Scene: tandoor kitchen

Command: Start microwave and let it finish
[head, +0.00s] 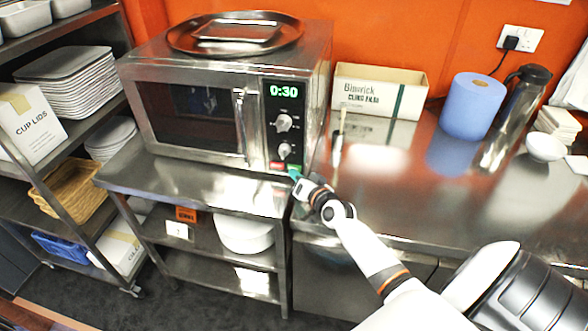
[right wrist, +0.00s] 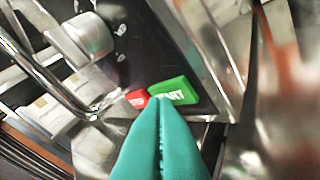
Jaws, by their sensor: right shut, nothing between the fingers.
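The steel microwave (head: 205,95) stands on a metal shelf unit with its door closed. Its display (head: 284,91) reads 0:30. Two knobs sit below the display, and one knob (right wrist: 90,38) shows in the right wrist view. A green start button (right wrist: 174,91) and a red button (right wrist: 137,98) are at the bottom of the control panel. My right gripper (head: 296,175) is shut and empty, its teal fingertips (right wrist: 160,103) at the lower edge of the green button. I cannot tell whether they touch it. My left gripper is not in view.
A round tray (head: 180,45) lies on top of the microwave. Shelves with plates (head: 68,85) stand at left.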

